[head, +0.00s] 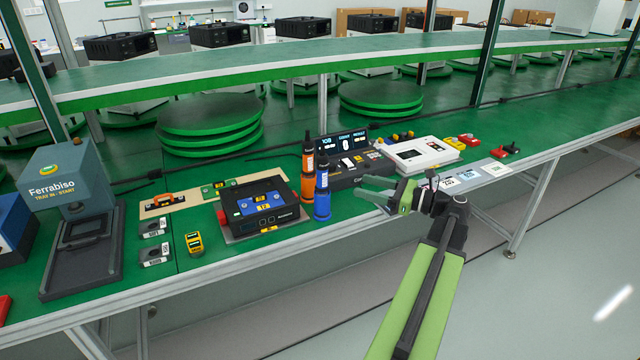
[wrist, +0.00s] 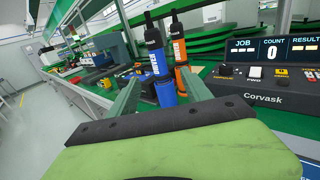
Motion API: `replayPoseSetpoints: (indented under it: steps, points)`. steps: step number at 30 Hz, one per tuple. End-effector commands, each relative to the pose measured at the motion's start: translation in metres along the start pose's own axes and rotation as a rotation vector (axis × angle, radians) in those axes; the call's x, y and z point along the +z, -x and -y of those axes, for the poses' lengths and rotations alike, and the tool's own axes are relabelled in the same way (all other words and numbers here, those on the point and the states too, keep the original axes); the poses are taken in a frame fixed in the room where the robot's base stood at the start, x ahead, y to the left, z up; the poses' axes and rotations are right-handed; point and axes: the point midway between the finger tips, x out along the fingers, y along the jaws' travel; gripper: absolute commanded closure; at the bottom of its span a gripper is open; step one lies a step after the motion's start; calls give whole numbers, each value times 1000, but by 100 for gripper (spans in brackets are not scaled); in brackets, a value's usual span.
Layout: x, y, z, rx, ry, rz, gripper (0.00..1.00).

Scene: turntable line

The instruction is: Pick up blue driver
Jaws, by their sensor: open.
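The blue driver (head: 322,195) stands upright on the green bench, beside the black device in its cradle. It has a blue lower body and a black upper part, and it also shows in the wrist view (wrist: 167,93). An orange driver (head: 308,165) stands upright close behind it. My gripper (head: 366,190) is open and empty, to the right of the blue driver and apart from it. In the wrist view the blue driver appears ahead, between my two fingers (wrist: 163,95).
The black device (head: 262,198) sits left of the drivers. A counter console (head: 350,170) and a white box (head: 425,154) stand behind my gripper. Flat labelled cards (head: 470,176) lie along the front edge at right. A raised shelf (head: 240,78) runs across the back.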

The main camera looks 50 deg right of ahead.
Motion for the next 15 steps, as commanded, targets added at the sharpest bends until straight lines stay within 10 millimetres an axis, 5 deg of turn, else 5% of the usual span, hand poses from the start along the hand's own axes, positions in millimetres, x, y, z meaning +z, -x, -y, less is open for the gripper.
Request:
replayPoseSetpoints:
  steps: [9, 15]
  points:
    - [-1, -71, 3, -7, 1, -1, 43]
    - [-1, -85, 4, -11, 2, -2, 43]
